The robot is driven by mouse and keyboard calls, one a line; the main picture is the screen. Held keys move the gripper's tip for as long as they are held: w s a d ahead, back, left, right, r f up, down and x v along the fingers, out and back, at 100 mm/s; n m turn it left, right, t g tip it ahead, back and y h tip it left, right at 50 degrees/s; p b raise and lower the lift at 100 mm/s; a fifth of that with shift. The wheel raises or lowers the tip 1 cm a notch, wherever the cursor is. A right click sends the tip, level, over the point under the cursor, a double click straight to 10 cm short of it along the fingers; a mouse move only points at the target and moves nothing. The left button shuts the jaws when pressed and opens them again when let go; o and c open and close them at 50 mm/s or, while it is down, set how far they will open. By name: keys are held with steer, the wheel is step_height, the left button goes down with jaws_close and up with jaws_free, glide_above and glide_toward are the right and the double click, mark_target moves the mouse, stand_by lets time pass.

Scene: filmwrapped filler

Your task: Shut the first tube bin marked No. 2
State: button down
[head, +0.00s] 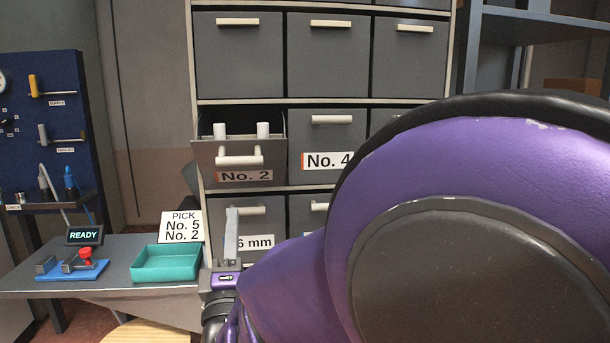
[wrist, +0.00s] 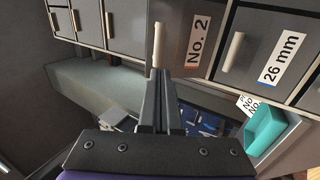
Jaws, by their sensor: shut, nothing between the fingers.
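The grey bin marked No. 2 (head: 218,153) is tipped open at the left of the cabinet, its front leaning out at the top. Two white tubes (head: 220,131) show inside it. Its pale handle (head: 240,160) is above the No. 2 label. In the wrist view the No. 2 bin front (wrist: 182,40) is beyond the fingertips. My gripper (head: 231,212) is shut and empty, below the No. 2 bin and in front of the bin under it. In the wrist view my gripper (wrist: 161,75) points toward the No. 2 handle; contact cannot be told.
The No. 4 bin (head: 328,140) beside it is closed. The 26 mm bin (wrist: 260,40) has its label partly hidden by my gripper in the head view. A teal tray (head: 165,264), a PICK sign (head: 181,226) and a red-button device (head: 80,262) stand on the bench at left.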

glide_toward(236, 141)
steer(key=w, duration=0.2)
steer(key=w+a+f, duration=0.1)
steer(key=shift+w+p, duration=0.3)
steer(key=shift+w, duration=0.05)
steer(key=shift+r, duration=0.2)
steer(key=r+p, duration=0.1)
steer(key=w+r+g+p, duration=0.1)
steer(key=p, duration=0.1)
steer(key=shift+a+r, duration=0.1)
steer(key=shift+r, duration=0.2)
steer(key=shift+w+a+r+p, duration=0.15)
steer(key=shift+w+r+p, duration=0.55)
steer(key=shift+r, duration=0.1)
steer(key=shift+w+a+r+p, duration=0.15)
steer(key=shift+w+r+p, duration=0.5)
steer(key=shift+r, duration=0.2)
steer(key=shift+w+a+r+p, duration=0.2)
steer(key=shift+w+r+p, duration=0.1)
steer(key=shift+w+r, duration=0.5)
steer(key=shift+p+x, duration=0.45)
steer(key=shift+x, duration=1.55)
steer(key=shift+r, duration=0.1)
steer(key=shift+d, duration=0.1)
